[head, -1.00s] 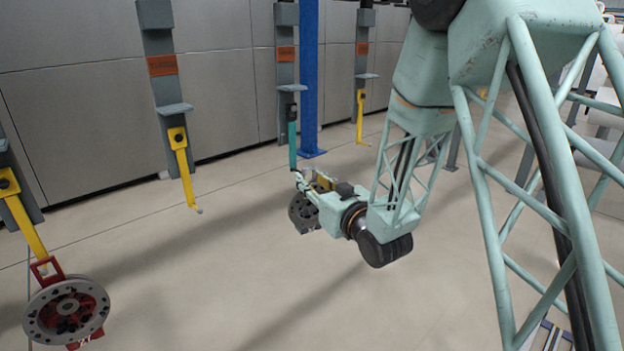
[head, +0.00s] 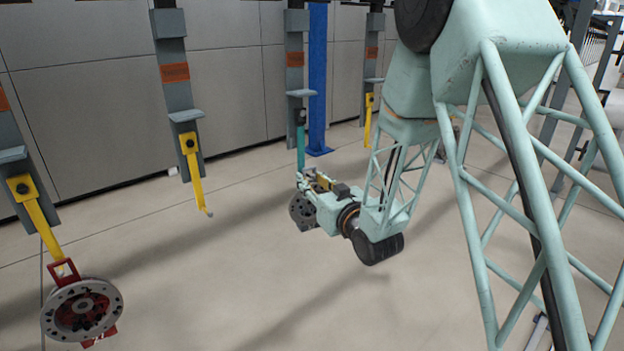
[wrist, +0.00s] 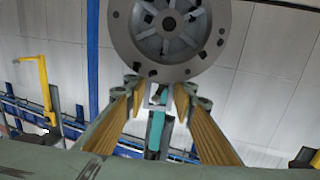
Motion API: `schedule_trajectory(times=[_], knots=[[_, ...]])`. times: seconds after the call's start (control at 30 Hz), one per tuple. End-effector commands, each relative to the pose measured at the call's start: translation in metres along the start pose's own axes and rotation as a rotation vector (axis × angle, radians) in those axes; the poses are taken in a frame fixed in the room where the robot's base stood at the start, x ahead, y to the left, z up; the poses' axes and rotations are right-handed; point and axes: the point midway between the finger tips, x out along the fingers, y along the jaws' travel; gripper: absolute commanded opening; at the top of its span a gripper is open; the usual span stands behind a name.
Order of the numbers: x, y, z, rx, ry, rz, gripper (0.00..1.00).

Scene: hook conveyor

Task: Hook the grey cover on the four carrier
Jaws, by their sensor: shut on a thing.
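The grey cover (head: 303,211) is a round disc held at my gripper, and it also shows at the top of the wrist view (wrist: 170,38). My gripper (head: 310,187) is shut on it, low in front of a carrier. A teal hook (head: 300,147) hangs from that carrier (head: 294,58), its lower end close above the gripper and cover. In the wrist view, the teal hook (wrist: 155,136) shows between the two fingers (wrist: 160,92). I cannot tell whether cover and hook touch. The carriers' orange labels are too small to read.
Other carriers with yellow hooks hang at left (head: 181,75) and behind right (head: 370,88). At far left, a yellow hook (head: 38,228) carries a red-framed grey disc (head: 82,311). A blue post (head: 318,85) stands behind the teal hook. Floor in front is clear.

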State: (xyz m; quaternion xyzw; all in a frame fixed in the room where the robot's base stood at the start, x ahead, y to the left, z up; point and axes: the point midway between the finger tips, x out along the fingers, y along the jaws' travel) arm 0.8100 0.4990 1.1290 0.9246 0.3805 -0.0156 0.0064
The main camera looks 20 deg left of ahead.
Motion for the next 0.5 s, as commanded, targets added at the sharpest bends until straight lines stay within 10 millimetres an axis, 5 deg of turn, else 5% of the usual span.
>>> schedule_trajectory(times=[0.5], knots=[[0.012,-0.003,0.009,-0.001,0.002,0.0,0.0]])
